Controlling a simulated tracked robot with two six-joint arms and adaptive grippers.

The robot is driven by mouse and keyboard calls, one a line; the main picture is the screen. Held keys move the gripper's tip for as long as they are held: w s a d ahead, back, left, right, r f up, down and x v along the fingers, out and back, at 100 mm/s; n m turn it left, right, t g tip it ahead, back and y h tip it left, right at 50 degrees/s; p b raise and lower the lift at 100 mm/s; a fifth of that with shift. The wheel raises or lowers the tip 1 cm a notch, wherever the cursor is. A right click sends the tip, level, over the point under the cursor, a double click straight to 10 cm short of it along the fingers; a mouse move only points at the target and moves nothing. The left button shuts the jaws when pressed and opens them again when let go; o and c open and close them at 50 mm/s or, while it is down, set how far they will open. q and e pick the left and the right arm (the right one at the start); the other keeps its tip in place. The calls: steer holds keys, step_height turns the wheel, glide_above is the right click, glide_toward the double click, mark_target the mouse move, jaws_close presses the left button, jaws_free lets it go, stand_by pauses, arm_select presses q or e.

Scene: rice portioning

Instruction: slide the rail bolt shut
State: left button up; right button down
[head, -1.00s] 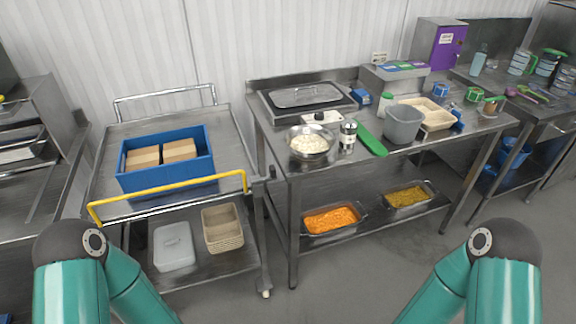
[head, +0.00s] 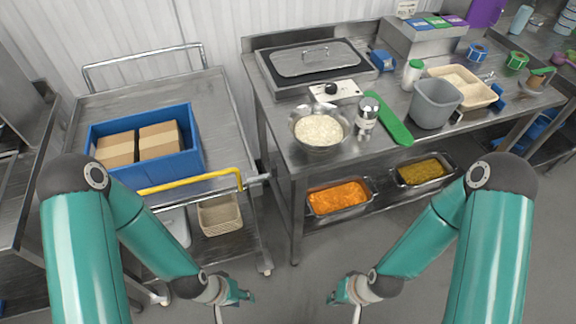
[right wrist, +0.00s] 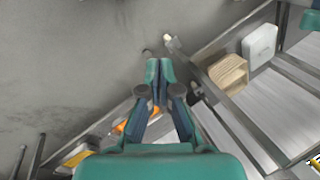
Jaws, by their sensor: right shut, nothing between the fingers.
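A yellow rail (head: 190,183) runs along the front of the steel cart (head: 222,95), its right end bent down near the cart's right corner. A small steel fitting (head: 258,180) at that corner looks like the rail bolt; it is too small to tell how far the bolt is slid. My left gripper (head: 240,295) hangs low over the floor, right of the cart's lower front, apart from the rail; its jaws are unclear. My right gripper (head: 335,297) is also low over the floor, before the table. In the right wrist view its fingers (right wrist: 160,70) are together and empty.
A blue crate (head: 192,118) with cardboard boxes stands on the cart. A wicker basket (head: 220,215) sits on its lower shelf. The steel table (head: 285,140) at right holds a rice bowl (head: 318,148) and a grey bin (head: 435,103). Floor between the grippers is clear.

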steer(key=m+t+y+b, duration=0.5)
steer(key=m+t+b, duration=0.4)
steer(key=t+b, duration=0.5)
glide_toward(290, 172)
steer(key=s+d+r, duration=0.1)
steer(key=d, duration=0.2)
steer(key=shift+m+t+y, duration=0.3)
steer(key=p+x, duration=0.1)
steer(key=x, duration=0.2)
steer(key=r+p+x, duration=0.1)
steer(key=x, duration=0.2)
steer(key=p+x, duration=0.1)
steer(key=x, duration=0.2)
steer(key=shift+r, duration=0.2)
steer(key=a+p, duration=0.1)
steer(key=a, duration=0.2)
steer(key=shift+a+f, duration=0.1)
steer(key=shift+a, duration=0.1)
steer(key=shift+s+a, duration=0.2)
steer(key=shift+a, duration=0.25)
